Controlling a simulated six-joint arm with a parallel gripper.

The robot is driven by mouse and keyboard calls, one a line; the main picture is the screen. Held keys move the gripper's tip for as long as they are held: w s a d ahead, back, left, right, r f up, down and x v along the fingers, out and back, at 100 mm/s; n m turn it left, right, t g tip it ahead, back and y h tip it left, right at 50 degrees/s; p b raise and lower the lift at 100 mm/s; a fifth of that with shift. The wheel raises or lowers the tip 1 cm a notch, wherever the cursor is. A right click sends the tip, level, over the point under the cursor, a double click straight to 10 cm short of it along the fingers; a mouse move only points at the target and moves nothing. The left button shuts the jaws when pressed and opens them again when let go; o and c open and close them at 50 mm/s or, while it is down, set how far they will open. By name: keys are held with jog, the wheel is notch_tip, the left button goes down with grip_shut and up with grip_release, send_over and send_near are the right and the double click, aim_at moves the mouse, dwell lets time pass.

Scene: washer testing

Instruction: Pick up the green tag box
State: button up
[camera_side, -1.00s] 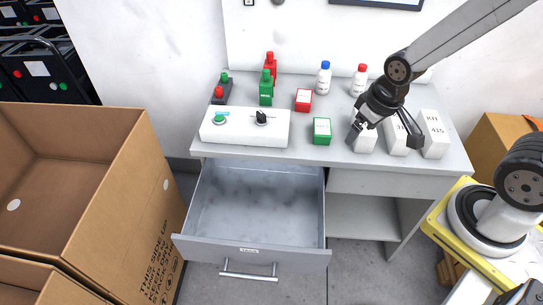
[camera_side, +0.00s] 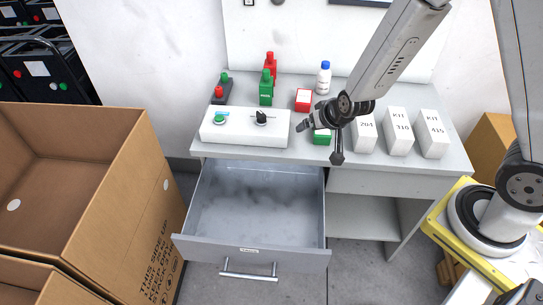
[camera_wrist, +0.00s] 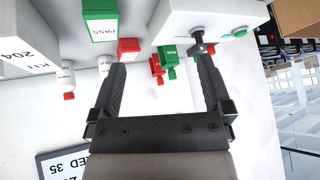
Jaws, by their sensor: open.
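The green tag box (camera_side: 321,139) stands near the front edge of the grey bench, partly hidden behind my gripper in the side view. In the wrist view the green tag box (camera_wrist: 100,22) shows at the upper left with a white label reading PASS, left of the space between my fingers. My gripper (camera_side: 320,142) is open, its fingers spread in front of or above the box in the side view. In the wrist view my gripper (camera_wrist: 161,66) holds nothing between its fingertips.
White kit boxes (camera_side: 398,133) stand right of the green box. A red box (camera_side: 303,100) lies behind it, and a white control box (camera_side: 245,127) is to the left. An open drawer (camera_side: 250,200) juts out below.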

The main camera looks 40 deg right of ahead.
aim_at(322, 131)
jog(key=d+f+m+h, duration=0.1)
jog(key=f+h, duration=0.1)
jog(key=w+d+f+m+t+h, duration=0.1)
jog(key=d+f+h, duration=0.1)
jog(key=f, duration=0.1)
jog(key=w+d+f+m+t+h, duration=0.1)
jog(key=d+f+m+h, duration=0.1)
jog(key=f, duration=0.1)
jog(key=shift+d+f+h, duration=0.2)
jog(key=shift+f+h, duration=0.05)
jog(key=shift+h, duration=0.15)
jog(key=shift+s+d+f+t+h, duration=0.3)
jog(key=shift+s+d+f+h, duration=0.15)
jog(key=shift+h, duration=0.25)
jog(key=shift+x, duration=3.95)
jog(key=c, duration=1.1)
jog(key=shift+o, duration=0.2)
jog(key=shift+r, duration=0.15)
